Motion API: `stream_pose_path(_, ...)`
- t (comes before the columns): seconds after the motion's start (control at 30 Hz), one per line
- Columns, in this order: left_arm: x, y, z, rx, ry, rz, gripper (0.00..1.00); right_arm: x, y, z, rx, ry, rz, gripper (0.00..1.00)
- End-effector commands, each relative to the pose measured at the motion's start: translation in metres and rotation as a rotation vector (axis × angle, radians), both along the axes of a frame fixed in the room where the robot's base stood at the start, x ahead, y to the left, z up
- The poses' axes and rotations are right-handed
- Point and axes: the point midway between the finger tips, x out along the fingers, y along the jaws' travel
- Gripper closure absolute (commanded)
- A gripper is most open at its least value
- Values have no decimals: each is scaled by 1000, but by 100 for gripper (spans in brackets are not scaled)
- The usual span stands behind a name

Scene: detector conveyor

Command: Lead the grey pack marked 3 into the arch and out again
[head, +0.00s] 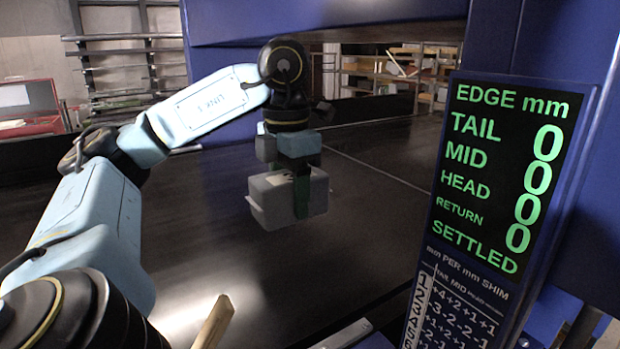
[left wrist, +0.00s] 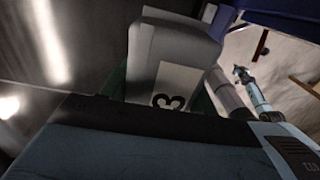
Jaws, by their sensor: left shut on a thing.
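The grey pack (head: 268,200) is a pale box over the dark belt in the head view. My left gripper (head: 302,194) is shut on it from above, a green finger against its near side. Whether the pack touches the belt I cannot tell. In the left wrist view the pack (left wrist: 168,50) shows a pale label with a black 3, between the green fingers. The blue arch (head: 330,15) spans the belt, with a thick post at the right. A small light-blue arm part (left wrist: 256,95) shows at the right of the left wrist view; its end is too small to read.
The dark belt (head: 370,240) is bare around the pack. A display (head: 500,180) on the right post reads 0 for tail, mid, head and return, with "SETTLED" below. A wooden stick (head: 214,322) stands at the near edge. Shelves (head: 125,50) stand behind.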

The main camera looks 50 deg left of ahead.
Motion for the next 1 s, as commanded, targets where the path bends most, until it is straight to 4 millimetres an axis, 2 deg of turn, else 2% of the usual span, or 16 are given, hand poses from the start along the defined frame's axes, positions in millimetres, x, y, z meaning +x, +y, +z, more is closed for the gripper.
stream_pose_path(0.27,-39,4,1,1,1,2,76,0,0,10,0,0,0,100)
stream_pose_path(0.7,-99,9,0,2,0,4,76,0,-1,9,-1,1,1,100)
stream_pose_path(0.83,-112,10,0,1,0,3,76,0,-1,8,-1,1,1,100)
stream_pose_path(1.0,-120,10,0,1,-1,1,76,0,-1,8,-1,1,1,100)
